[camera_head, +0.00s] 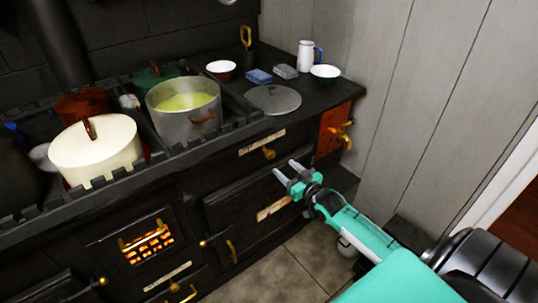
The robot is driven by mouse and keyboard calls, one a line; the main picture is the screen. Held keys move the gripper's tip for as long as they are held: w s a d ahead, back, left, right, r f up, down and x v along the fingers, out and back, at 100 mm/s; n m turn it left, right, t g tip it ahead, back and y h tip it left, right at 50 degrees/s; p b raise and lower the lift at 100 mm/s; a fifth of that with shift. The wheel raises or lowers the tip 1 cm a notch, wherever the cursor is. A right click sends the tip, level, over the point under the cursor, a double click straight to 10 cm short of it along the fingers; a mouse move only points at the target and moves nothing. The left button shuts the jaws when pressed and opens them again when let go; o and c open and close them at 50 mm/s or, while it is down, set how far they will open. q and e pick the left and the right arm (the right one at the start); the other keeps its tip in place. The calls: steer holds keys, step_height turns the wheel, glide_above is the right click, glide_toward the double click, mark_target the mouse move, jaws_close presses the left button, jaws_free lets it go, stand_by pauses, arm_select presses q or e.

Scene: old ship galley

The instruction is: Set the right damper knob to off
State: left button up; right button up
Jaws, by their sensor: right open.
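A brass knob (268,153) sits on the black stove front below a pale label plate (262,142); it looks like the right damper knob, but the label is too small to read. My right gripper (286,170) is open and empty, its two fingers pointing toward the stove front. In the picture it is just right of and below the knob, apart from it. The knob is not covered by the gripper. My left gripper is not in view.
The stove top holds a steel pot (184,108) of yellowish liquid, a cream pot (95,150) and a flat lid (273,99). A brass tap (345,131) juts from a red panel at right. Fire glows in the grate (147,242). Tiled floor (312,262) is partly open below my arm.

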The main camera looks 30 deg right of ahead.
mark_target(272, 157)
steer(key=w, duration=0.8)
steer(key=shift+w+a, duration=0.2)
steer(key=shift+a, duration=0.1)
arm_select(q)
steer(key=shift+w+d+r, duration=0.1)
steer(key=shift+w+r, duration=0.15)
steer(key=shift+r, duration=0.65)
arm_select(e)
steer(key=shift+w, duration=0.7)
jaws_close()
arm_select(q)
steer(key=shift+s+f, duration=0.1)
arm_select(e)
steer(key=shift+a, duration=0.2)
